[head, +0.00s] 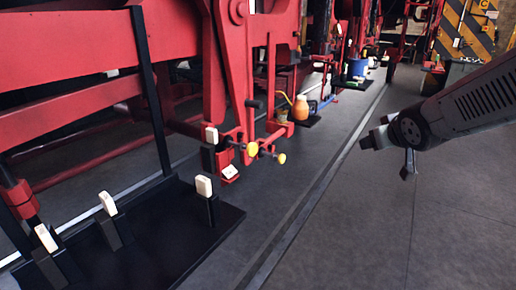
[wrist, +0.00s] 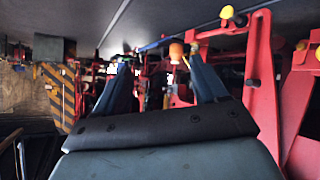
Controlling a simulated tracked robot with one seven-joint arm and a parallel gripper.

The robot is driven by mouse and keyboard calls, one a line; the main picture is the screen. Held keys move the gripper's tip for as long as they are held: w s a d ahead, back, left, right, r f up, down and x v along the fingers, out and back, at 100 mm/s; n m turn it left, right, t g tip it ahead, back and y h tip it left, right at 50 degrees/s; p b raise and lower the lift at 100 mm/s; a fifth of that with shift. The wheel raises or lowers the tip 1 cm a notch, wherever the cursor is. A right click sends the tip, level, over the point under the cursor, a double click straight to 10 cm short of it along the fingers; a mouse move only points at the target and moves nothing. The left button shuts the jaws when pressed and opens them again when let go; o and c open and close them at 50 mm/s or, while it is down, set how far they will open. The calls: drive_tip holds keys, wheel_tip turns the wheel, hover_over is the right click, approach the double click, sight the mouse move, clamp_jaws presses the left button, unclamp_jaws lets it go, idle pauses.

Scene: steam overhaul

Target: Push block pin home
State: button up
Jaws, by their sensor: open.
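Two yellow-ended pins show on the red frame's lower end in the head view, a nearer one (head: 252,149) and one to its right (head: 281,158). Which is the block pin I cannot tell, nor how deep either sits. In the wrist view, yellow round ends show at the upper right, one (wrist: 227,12) on a red bracket (wrist: 228,27) and another at the right edge. My gripper (head: 385,152) is at the right of the head view, well apart from the pins. In the wrist view its fingers (wrist: 162,75) are spread, with nothing held between them.
A black base plate (head: 165,245) with several white-topped posts stands at the lower left. Red beams (head: 70,50) fill the left. An orange container (head: 301,108) and a blue bucket (head: 357,67) stand farther back. The grey floor (head: 350,230) at centre and right is clear.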

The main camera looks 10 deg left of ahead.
drive_tip(key=w+a+f+n+y, duration=0.2)
drive_tip(key=w+a+f+y, duration=0.1)
drive_tip(key=w+a, duration=0.15)
drive_tip(key=n+g+y, duration=0.4)
drive_tip(key=n+y, duration=0.1)
drive_tip(key=y, duration=0.8)
approach(255, 150)
drive_tip(key=x, duration=1.1)
clamp_jaws()
